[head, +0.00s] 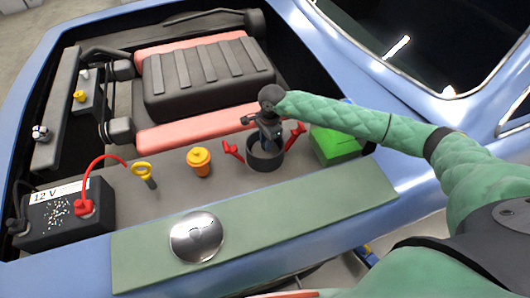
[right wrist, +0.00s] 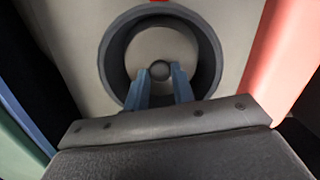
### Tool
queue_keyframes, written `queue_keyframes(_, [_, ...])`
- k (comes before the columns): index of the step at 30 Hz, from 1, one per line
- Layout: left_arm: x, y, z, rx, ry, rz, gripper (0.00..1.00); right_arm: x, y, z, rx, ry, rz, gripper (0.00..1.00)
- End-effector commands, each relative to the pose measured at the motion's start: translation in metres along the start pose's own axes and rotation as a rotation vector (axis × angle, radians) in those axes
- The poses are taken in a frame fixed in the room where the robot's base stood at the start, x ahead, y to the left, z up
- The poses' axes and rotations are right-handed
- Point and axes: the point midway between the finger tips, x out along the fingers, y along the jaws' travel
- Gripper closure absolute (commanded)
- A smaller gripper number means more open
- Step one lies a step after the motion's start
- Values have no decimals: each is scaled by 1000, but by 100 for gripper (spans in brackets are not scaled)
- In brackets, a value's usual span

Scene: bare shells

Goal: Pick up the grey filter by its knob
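The grey filter (right wrist: 160,45) shows in the right wrist view as a pale round face with a small dark grey knob (right wrist: 160,70) at its middle. It sits inside a dark round housing (right wrist: 116,60), which is the open black cup in the head view (head: 265,162). My right gripper (head: 266,140) points down into this cup. In the right wrist view its two blue fingers (right wrist: 159,84) are apart, one toward each side of the knob; I cannot tell whether they touch it. In the head view the filter is hidden by the gripper and cup wall. My left gripper is not in view.
Red clips (head: 232,151) flank the cup. A green box (head: 338,145) stands close on its right, an orange-capped reservoir (head: 199,162) on its left. Further left are a yellow dipstick (head: 142,172) and a battery (head: 62,217). A silver dome (head: 197,238) lies on the green mat (head: 300,220).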

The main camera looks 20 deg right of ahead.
Motion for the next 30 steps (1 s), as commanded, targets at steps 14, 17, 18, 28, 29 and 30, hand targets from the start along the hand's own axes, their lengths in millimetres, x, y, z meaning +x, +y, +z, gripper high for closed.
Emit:
queue_keyframes(14, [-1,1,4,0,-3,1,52,-3,0,0,0,0,-1,100])
queue_keyframes(17, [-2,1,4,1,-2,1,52,-9,-1,1,0,1,-1,100])
queue_keyframes(18, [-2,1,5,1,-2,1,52,-13,-1,1,0,1,-2,100])
queue_keyframes(28, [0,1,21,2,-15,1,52,-66,-1,8,-1,0,-3,100])
queue_keyframes(29, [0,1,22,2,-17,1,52,-71,-1,8,-1,0,-2,100])
queue_keyframes(30, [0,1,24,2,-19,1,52,-78,0,9,-1,1,-2,100])
